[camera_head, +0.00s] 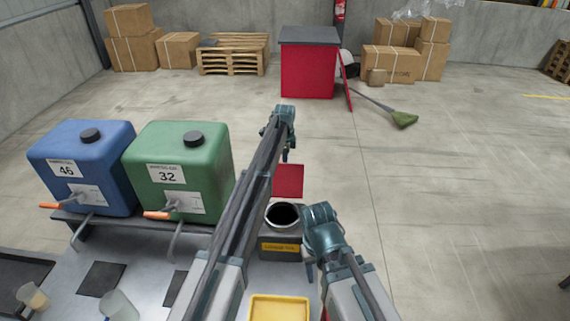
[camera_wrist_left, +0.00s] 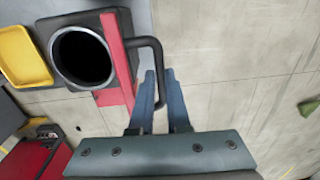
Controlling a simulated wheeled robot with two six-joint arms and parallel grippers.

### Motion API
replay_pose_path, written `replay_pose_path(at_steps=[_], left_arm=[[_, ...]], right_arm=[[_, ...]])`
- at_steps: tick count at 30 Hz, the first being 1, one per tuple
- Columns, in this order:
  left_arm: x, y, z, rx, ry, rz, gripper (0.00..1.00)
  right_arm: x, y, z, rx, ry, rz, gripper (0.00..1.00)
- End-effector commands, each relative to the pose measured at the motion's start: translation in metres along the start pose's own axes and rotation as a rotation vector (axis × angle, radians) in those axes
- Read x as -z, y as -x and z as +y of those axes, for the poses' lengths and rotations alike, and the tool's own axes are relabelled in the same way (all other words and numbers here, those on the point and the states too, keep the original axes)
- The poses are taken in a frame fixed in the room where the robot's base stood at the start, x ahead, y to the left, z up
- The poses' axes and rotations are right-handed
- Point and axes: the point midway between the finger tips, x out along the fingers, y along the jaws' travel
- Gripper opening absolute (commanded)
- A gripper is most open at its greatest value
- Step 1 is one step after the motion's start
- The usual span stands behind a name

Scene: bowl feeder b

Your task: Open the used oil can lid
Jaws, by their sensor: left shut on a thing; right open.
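The used oil can (camera_head: 280,247) is a dark box with a yellow label and a round dark opening, seen below the middle of the head view. Its opening (camera_wrist_left: 80,57) is uncovered in the left wrist view. The red lid (camera_head: 289,181) stands raised behind the opening; it shows nearly edge-on in the left wrist view (camera_wrist_left: 122,62). My left gripper (camera_head: 287,156) is above the lid, shut on its black bar handle (camera_wrist_left: 157,60), which runs between the fingers. My right gripper (camera_head: 311,218) is beside the can, to the right of the opening, open; its fingertips are hard to make out.
A yellow tray (camera_head: 279,309) lies in front of the can. A green canister (camera_head: 193,157) and a blue canister (camera_head: 83,150) stand on a rack to the left. A red cabinet (camera_head: 308,73) stands behind, with a broom (camera_head: 404,119) on the floor.

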Motion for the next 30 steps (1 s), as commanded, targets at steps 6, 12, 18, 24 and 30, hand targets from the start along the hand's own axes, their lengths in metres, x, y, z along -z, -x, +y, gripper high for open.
replay_pose_path(at_steps=[6, 12, 18, 24, 30], left_arm=[[-0.001, 0.001, -0.005, 0.010, 0.002, -0.001, 0.00], [-0.001, 0.001, -0.005, 0.009, 0.002, -0.001, 0.38], [-0.001, 0.000, -0.003, 0.006, 0.001, -0.001, 0.45], [0.000, 0.001, -0.002, 0.005, 0.001, 0.000, 0.45], [0.000, 0.011, -0.002, 0.004, 0.000, 0.000, 0.45]], right_arm=[[0.000, 0.001, 0.000, 0.000, 0.000, 0.000, 0.50], [0.000, 0.001, 0.000, 0.000, 0.000, 0.000, 0.50], [0.000, 0.000, 0.000, 0.000, 0.000, 0.000, 0.50], [0.000, 0.001, 0.000, 0.000, 0.000, 0.000, 0.50], [-0.001, 0.011, 0.001, 0.000, 0.001, 0.000, 0.50]])
